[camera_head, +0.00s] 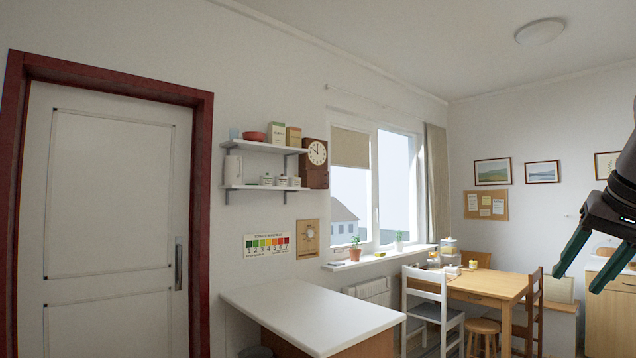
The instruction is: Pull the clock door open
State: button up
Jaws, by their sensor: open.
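A brown wooden wall clock (315,176) with a round pale dial hangs between the shelves and the window. Its door looks closed, though it is small at this distance. My gripper (590,272) is at the far right edge, with its two green fingers apart and nothing between them. It is well away from the clock, across the room in the picture. Part of my gripper and arm is cut off by the right edge.
A white counter (312,312) stands below the clock. Two white shelves (262,187) with boxes and jars are left of it. A table (490,285) with chairs stands at right. A white door (105,215) in a red frame is at left.

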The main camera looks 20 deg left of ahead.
aim_at(315, 178)
jog(key=i, duration=0.75)
jog(key=i+l+z, duration=0.1)
jog(key=i+z, duration=0.2)
jog(key=i, duration=0.35)
jog(key=i+z, duration=0.35)
jog(key=i, duration=0.3)
jog(key=i+j+z, duration=0.3)
jog(key=i, duration=0.35)
jog(key=i+u, duration=0.3)
jog(key=i, duration=0.2)
jog(key=i+u, duration=0.35)
jog(key=i, duration=0.2)
jog(key=i+l+u, duration=0.3)
jog(key=i, duration=0.2)
jog(key=i+j+u, duration=0.15)
jog(key=i+u, duration=0.75)
jog(key=i+l, duration=0.05)
jog(key=i, duration=0.05)
